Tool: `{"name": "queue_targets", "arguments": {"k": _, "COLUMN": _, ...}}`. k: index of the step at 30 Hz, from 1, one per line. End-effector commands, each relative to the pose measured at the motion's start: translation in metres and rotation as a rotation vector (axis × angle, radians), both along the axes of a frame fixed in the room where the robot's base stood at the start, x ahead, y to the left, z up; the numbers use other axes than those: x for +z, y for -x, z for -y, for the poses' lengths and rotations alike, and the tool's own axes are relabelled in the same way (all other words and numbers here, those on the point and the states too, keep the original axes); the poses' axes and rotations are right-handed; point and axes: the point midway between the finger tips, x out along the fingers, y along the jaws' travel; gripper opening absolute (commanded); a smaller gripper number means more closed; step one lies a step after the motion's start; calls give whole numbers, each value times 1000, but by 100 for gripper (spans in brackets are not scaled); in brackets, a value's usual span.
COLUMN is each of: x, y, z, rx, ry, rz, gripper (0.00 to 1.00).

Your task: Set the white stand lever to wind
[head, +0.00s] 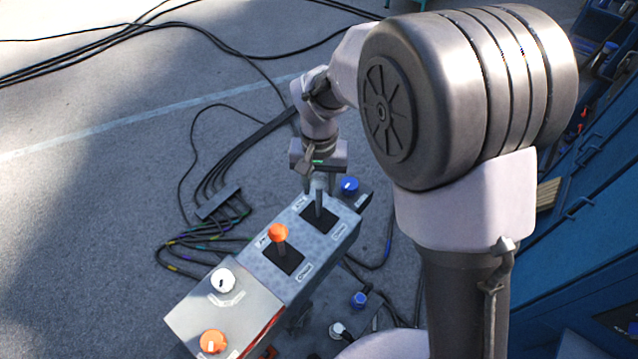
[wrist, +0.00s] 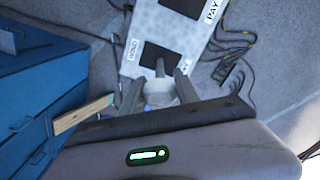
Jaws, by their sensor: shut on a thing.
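The white stand lever (wrist: 159,90) shows in the wrist view as a pale round knob between my two fingers. My gripper (wrist: 160,92) is shut on it from above. In the head view my gripper (head: 319,182) is over the far end of the grey control box (head: 338,245). The lever's grey stem (head: 319,203) rises from a black slot plate (head: 316,222) there; its knob is hidden by my fingers. In the wrist view a label reading WIND (wrist: 133,49) lies left of the slot, and another label lies to the right, partly hidden. The lever's exact tilt is hard to tell.
An orange-knobbed lever (head: 278,234) stands in the neighbouring slot. A nearer box carries a white knob (head: 223,280) and an orange knob (head: 212,342). A blue knob (head: 349,185) sits beyond the lever. Black cables (head: 205,190) lie left; blue cabinets (head: 575,245) stand right.

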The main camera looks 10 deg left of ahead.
Motion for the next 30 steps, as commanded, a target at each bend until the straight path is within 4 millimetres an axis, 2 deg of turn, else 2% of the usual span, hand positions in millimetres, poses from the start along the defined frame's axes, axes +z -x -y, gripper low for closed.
{"name": "queue_targets", "arguments": {"k": 5, "x": -7, "y": 3, "z": 7, "rx": -1, "ry": -58, "rz": 33, "gripper": 0}}
{"name": "queue_targets", "arguments": {"k": 9, "x": -12, "y": 13, "z": 25, "rx": -3, "ry": -125, "rz": 78, "gripper": 0}}
{"name": "queue_targets", "arguments": {"k": 13, "x": -13, "y": 23, "z": 41, "rx": -1, "ry": -120, "rz": 73, "gripper": 0}}
{"name": "queue_targets", "arguments": {"k": 23, "x": -11, "y": 26, "z": 45, "rx": 1, "ry": -120, "rz": 70, "gripper": 0}}
{"name": "queue_targets", "arguments": {"k": 24, "x": -11, "y": 26, "z": 45, "rx": 1, "ry": -120, "rz": 70, "gripper": 39}}
{"name": "queue_targets", "arguments": {"k": 27, "x": -11, "y": 26, "z": 45, "rx": 0, "ry": -120, "rz": 71, "gripper": 57}}
{"name": "queue_targets", "arguments": {"k": 30, "x": -11, "y": 26, "z": 45, "rx": 0, "ry": -120, "rz": 71, "gripper": 57}}
